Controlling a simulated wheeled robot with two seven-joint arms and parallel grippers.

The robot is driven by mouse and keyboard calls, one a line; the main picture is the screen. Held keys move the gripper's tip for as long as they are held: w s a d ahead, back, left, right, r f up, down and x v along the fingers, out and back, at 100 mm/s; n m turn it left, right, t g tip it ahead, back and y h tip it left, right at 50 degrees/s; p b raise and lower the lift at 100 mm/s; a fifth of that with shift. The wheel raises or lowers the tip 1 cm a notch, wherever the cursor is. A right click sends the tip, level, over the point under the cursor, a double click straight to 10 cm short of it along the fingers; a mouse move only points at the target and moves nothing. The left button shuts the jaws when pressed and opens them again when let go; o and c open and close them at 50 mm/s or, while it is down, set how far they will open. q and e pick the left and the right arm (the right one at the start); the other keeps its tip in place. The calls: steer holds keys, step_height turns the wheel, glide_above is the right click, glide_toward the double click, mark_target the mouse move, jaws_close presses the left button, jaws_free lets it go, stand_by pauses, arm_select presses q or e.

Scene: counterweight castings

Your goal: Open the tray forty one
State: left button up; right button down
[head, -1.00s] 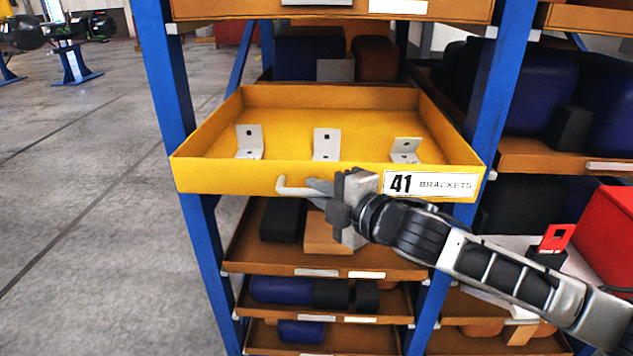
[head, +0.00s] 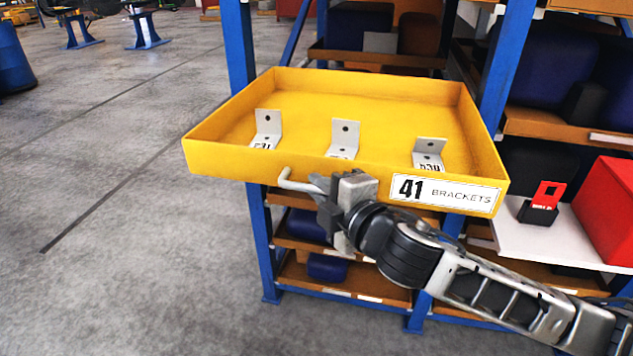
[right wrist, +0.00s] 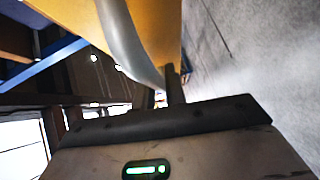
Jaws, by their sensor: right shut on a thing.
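The yellow tray (head: 225,160) bears a label (head: 446,194) reading 41 BRACKETS on its front. It stands pulled well out from the blue-posted rack. Several things do not crowd it: three grey L-shaped brackets (head: 267,127) (head: 345,137) (head: 430,152) stand in a row inside. My right gripper (head: 322,186) is at the tray's front, shut on the grey handle (head: 287,180). The handle also shows in the right wrist view (right wrist: 122,45), running down to the fingers (right wrist: 168,92). The gripper hides the handle's right part. My left gripper is in neither view.
The blue rack post (head: 240,60) stands behind the tray's left side. Lower shelves hold blue and brown blocks. At right, a white shelf (head: 540,243) holds a red box (head: 605,215) and a small red-and-black item (head: 544,203). Grey floor at left is open.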

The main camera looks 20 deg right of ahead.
steer(key=shift+s+a, duration=0.2)
steer(key=shift+s, duration=0.15)
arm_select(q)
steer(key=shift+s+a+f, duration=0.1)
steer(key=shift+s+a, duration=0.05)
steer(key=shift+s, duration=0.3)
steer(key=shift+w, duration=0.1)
arm_select(e)
steer(key=c, duration=1.5)
jaws_free()
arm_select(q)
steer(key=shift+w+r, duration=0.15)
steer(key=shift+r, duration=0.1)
arm_select(e)
steer(key=shift+o, duration=0.2)
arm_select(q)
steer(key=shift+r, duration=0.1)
arm_select(e)
steer(key=shift+s, duration=0.1)
